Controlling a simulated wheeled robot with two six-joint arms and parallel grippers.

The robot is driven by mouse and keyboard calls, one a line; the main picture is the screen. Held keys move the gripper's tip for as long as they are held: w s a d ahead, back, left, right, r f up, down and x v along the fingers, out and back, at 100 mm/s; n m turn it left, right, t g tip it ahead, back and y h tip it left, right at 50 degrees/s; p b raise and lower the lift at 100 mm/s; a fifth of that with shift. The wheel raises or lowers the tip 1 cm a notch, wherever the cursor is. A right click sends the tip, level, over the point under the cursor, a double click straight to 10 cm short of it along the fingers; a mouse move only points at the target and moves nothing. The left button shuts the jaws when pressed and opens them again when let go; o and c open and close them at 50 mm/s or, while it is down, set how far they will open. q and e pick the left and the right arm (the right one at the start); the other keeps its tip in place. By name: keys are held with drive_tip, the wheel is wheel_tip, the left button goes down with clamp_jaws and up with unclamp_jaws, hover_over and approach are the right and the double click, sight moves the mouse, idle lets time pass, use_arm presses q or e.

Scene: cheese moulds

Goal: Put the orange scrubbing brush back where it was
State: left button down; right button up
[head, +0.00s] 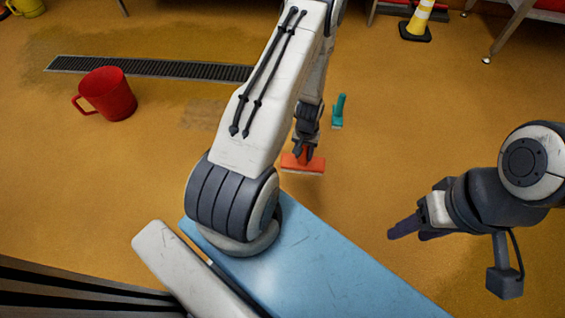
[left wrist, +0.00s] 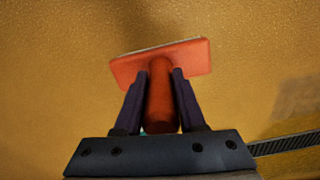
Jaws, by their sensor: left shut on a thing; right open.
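The orange scrubbing brush (head: 303,164) is held by my left gripper (head: 304,149), out on the far side of my arm in the head view. In the left wrist view the brush's wide head (left wrist: 190,57) lies across beyond the fingertips. Its handle (left wrist: 160,100) runs back between the two dark fingers of my left gripper (left wrist: 160,76). I cannot tell whether the brush touches the floor. My right gripper (head: 407,231) is open and empty at the right, well apart from the brush.
A teal brush (head: 339,112) stands on the floor just beyond the orange one. A red mug-shaped container (head: 108,93) stands at the left near a drain grate (head: 150,69). A yellow-and-white cone (head: 417,20) is at the back right. The ochre floor (head: 440,120) between is clear.

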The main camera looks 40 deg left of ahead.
use_arm(q)
drive_tip(key=a+f+b, duration=0.8)
drive_tip(key=a+f, duration=0.2)
drive_tip(key=shift+w, duration=0.45)
drive_tip(key=shift+f+b, duration=0.2)
drive_tip(key=shift+b, duration=0.1)
drive_tip(key=c, duration=0.5)
unclamp_jaws()
drive_tip(key=shift+r, duration=0.15)
